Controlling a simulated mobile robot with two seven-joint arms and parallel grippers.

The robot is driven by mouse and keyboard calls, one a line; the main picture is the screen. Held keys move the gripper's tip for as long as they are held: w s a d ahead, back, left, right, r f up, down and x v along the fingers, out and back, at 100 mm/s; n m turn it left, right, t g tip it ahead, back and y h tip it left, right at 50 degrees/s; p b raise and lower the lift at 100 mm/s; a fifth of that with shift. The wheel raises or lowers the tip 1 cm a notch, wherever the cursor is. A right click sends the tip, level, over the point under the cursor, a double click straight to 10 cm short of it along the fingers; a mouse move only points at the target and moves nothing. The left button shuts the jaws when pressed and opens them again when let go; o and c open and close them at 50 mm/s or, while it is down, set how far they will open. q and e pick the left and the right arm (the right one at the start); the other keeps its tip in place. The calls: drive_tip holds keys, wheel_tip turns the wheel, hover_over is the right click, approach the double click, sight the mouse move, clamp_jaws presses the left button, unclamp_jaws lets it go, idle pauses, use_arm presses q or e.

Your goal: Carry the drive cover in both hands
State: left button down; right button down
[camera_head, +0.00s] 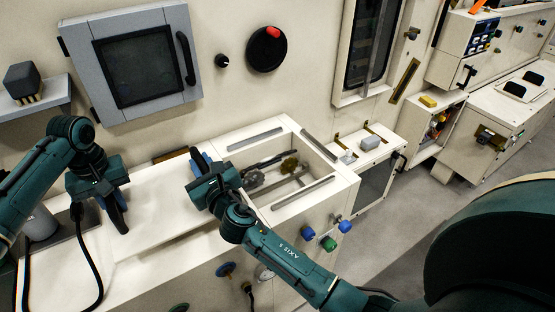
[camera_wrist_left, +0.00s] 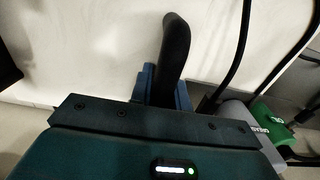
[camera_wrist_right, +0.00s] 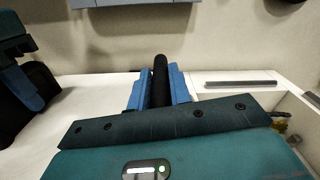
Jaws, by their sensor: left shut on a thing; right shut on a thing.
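The drive cover (camera_head: 160,197) is a white panel lying level between my two grippers, left of an open bay (camera_head: 335,178) with gears and shafts inside. My left gripper (camera_head: 116,208) is shut on a black handle at the cover's left end; the handle (camera_wrist_left: 174,48) stands between blue fingers in the left wrist view. My right gripper (camera_head: 199,163) is shut on the handle at the right end, also seen in the right wrist view (camera_wrist_right: 159,82). I cannot tell whether the cover touches the white cabinet top beneath. My grippers hide parts of its ends.
A grey-framed window (camera_head: 140,70) and a black dial with a red mark (camera_head: 267,49) are on the wall behind. Blue and green knobs (camera_head: 328,243) stick out of the cabinet front. A shelf (camera_head: 30,100) juts out at left. Grey floor (camera_head: 400,225) is open at right.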

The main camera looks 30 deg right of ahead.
sight(122, 216)
use_arm(q)
drive_tip(key=shift+w+a+f+b, duration=0.1)
drive_tip(key=shift+f+b, duration=0.05)
drive_tip(key=shift+b, duration=0.15)
use_arm(e)
drive_tip(key=shift+f, duration=0.25)
